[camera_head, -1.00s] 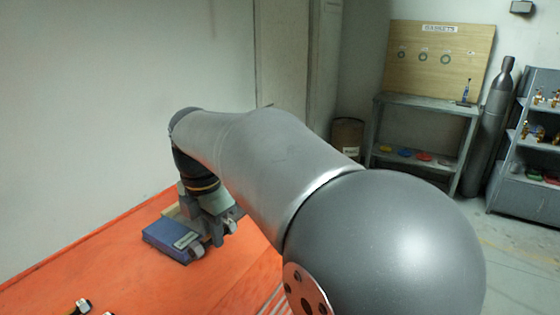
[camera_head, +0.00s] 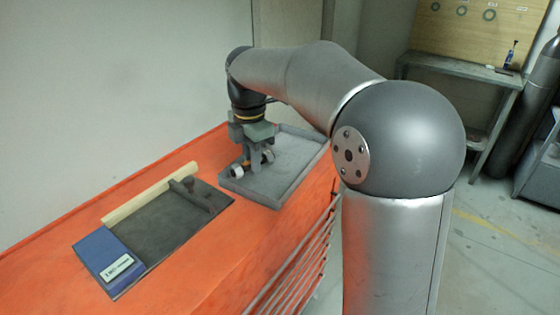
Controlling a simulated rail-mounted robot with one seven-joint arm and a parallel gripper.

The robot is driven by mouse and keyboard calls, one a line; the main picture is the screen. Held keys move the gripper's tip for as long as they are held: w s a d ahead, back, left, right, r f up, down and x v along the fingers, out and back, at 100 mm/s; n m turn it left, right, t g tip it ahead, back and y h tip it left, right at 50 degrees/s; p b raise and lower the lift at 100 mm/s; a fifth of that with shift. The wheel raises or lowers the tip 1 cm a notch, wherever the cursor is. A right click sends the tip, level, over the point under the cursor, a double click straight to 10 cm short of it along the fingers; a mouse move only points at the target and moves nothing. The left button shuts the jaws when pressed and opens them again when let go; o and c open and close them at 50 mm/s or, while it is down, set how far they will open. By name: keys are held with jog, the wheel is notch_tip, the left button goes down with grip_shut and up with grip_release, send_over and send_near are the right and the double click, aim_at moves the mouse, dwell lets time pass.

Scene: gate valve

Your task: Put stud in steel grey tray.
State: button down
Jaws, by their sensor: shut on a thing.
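The stud (camera_head: 239,171) is a short metal rod with bright nut-like ends, one pale and brassy. It is gripped crosswise between the fingers of my gripper (camera_head: 252,164), its ends showing on either side. The steel grey tray (camera_head: 285,194) is a shallow rectangular tray with a low rim on the orange bench. My gripper points down at the tray's left end, with the stud over or near that rim. The exact height above the tray is hard to tell. The fingers hide the stud's middle.
Left of the tray on the orange bench (camera_head: 215,262) lies a dark plate (camera_head: 160,228) with a blue labelled block (camera_head: 107,262), a wooden strip (camera_head: 150,193) and a dark bar with a knob (camera_head: 190,190). A grey shelf unit (camera_head: 465,80) stands at the back right.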

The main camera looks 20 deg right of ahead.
jog(key=w+d+f+p, duration=0.2)
jog(key=w+d+f, duration=0.1)
jog(key=w, duration=0.3)
send_over(265, 178)
jog(key=s, duration=0.1)
jog(key=f, duration=0.4)
jog(key=shift+a+f+p, duration=0.25)
jog(key=shift+p, duration=0.1)
jog(key=shift+w+d+f, duration=0.15)
jog(key=shift+w+f, duration=0.1)
jog(key=shift+f, duration=0.15)
jog(key=shift+w+d+f+p, duration=0.1)
jog(key=shift+f+p, duration=0.05)
jog(key=shift+f, duration=0.75)
jog(key=shift+w+f+p, duration=0.1)
jog(key=shift+f+p, duration=0.05)
jog(key=shift+f, duration=0.75)
jog(key=shift+f, duration=0.1)
jog(key=shift+f, duration=0.15)
jog(key=c, duration=1.3)
grip_release()
jog(key=shift+c, duration=0.2)
